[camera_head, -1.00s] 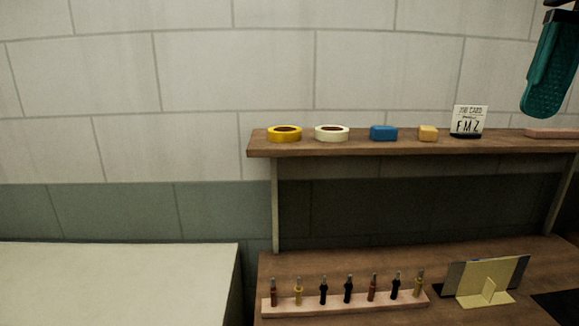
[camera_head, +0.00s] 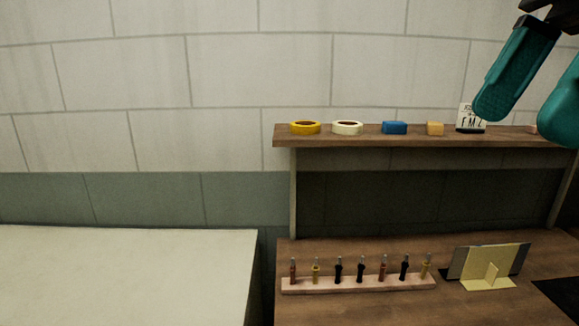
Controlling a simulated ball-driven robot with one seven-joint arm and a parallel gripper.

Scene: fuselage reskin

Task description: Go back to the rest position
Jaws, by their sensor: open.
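My gripper (camera_head: 527,110) shows at the upper right, with two teal fingers spread apart and nothing between them. The left finger hangs in front of the right part of the upper shelf and partly covers the job card (camera_head: 470,117). The right finger is cut off by the right picture edge. The rest of my arm is out of view.
The wooden shelf (camera_head: 360,140) holds a yellow tape roll (camera_head: 305,128), a white tape roll (camera_head: 347,128), a blue block (camera_head: 394,128) and a tan block (camera_head: 435,128). Below, a rack (camera_head: 358,284) holds several small tools beside a panel on a stand (camera_head: 488,265). A pale surface (camera_head: 120,270) at left is bare.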

